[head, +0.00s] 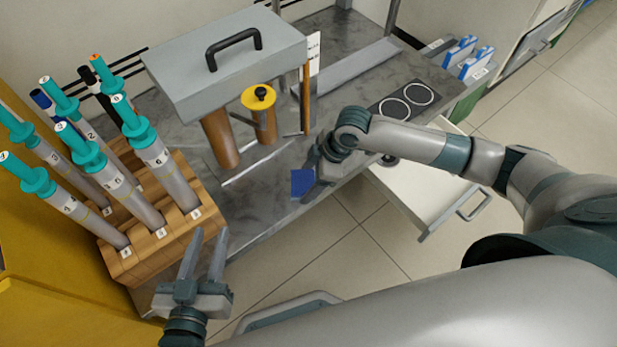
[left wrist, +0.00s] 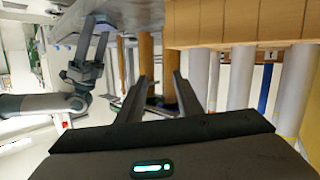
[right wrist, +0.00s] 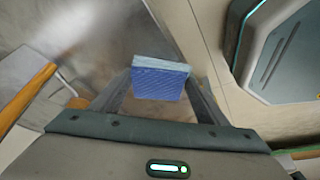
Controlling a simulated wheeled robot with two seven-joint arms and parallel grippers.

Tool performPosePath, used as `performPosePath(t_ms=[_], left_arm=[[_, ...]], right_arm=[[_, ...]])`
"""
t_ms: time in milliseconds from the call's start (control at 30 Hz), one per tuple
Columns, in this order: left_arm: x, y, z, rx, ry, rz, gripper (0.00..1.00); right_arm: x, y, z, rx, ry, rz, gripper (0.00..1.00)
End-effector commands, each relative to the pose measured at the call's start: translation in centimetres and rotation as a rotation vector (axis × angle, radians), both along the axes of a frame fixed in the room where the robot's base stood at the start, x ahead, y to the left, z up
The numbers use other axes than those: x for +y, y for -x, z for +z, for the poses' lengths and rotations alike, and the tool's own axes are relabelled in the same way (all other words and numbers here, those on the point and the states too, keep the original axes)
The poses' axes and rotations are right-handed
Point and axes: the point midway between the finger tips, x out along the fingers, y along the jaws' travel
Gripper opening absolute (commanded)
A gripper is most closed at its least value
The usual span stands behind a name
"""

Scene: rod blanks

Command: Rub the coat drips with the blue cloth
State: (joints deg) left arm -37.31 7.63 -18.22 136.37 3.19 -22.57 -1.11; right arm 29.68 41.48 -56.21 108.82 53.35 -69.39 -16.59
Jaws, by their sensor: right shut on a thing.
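The blue cloth (head: 302,183), a small folded pad, is between the fingers of my right gripper (head: 316,180) at the bench's front edge. In the right wrist view, the cloth (right wrist: 160,80) spans the gap between both fingertips, and my right gripper is shut on it. Whether the cloth touches the bench is unclear. My left gripper (head: 206,236) is open and empty in front of the wooden rack; its spread fingers also show in the left wrist view (left wrist: 162,80). I cannot make out any coat drips for certain.
A wooden rack (head: 160,240) holds several numbered grey rods with teal collars (head: 149,150). A grey box with a black handle (head: 225,65) stands on brown posts. An open white drawer (head: 420,195) juts out at right.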

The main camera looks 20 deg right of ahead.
Motion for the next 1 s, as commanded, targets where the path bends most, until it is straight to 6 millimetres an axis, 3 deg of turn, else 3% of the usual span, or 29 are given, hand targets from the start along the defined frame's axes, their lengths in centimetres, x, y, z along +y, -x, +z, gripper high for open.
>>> performPosePath(t_ms=[100, 1000], left_arm=[[0.3, 0.3, -0.8, 0.054, -0.016, 0.0, 0.33], [3.2, 4.3, -7.0, 0.472, -0.132, -0.002, 0.33]], right_arm=[[0.0, 0.0, 1.7, -0.002, 0.001, 0.0, 0.5], [-0.1, -0.1, 3.7, -0.001, 0.0, -0.006, 0.5]])
